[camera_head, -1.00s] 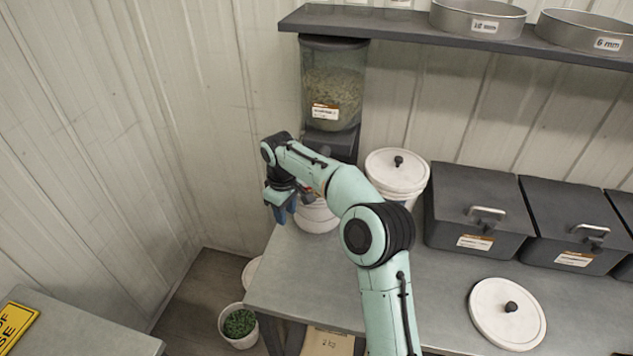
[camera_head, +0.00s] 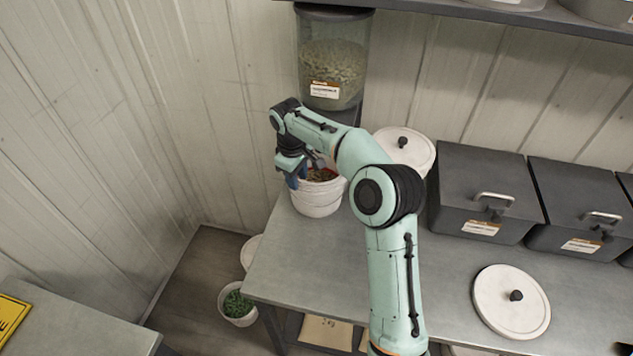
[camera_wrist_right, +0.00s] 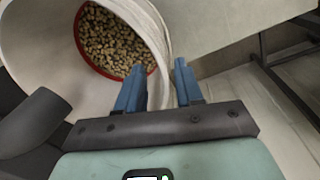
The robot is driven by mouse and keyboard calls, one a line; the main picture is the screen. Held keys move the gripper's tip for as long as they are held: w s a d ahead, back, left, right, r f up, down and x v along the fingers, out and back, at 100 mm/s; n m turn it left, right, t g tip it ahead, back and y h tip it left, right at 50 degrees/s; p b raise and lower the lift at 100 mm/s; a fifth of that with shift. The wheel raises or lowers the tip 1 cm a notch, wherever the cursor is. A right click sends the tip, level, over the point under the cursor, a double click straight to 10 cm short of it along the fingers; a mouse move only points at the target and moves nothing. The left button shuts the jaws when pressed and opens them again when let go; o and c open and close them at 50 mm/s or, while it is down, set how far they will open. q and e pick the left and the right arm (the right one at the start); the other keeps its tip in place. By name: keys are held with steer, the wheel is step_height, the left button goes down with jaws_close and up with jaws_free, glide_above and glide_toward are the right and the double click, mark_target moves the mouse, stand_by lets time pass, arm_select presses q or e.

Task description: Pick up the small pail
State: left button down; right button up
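The small white pail (camera_head: 318,203) stands on the grey table below the seed hopper, with brown seeds inside. My right gripper (camera_head: 297,180) is at the pail's left rim. In the right wrist view the white pail (camera_wrist_right: 35,45) fills the upper left, with a red ring around the seeds. The blue fingers of the right gripper (camera_wrist_right: 158,78) are apart, one on the inner side of the pail's rim and one outside. A gap shows between them, so they look open around the wall. My left gripper is not in view.
A clear seed hopper (camera_head: 333,62) hangs above the pail. A lidded white bucket (camera_head: 404,150) stands right of it, then dark bins (camera_head: 483,195). A loose white lid (camera_head: 510,302) lies at the front right.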

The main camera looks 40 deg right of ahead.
mark_target(300, 199)
step_height(300, 199, down, 5)
steer(key=shift+s+d+f, duration=0.1)
steer(key=shift+s+d, duration=0.05)
jaws_close()
stand_by(1.5)
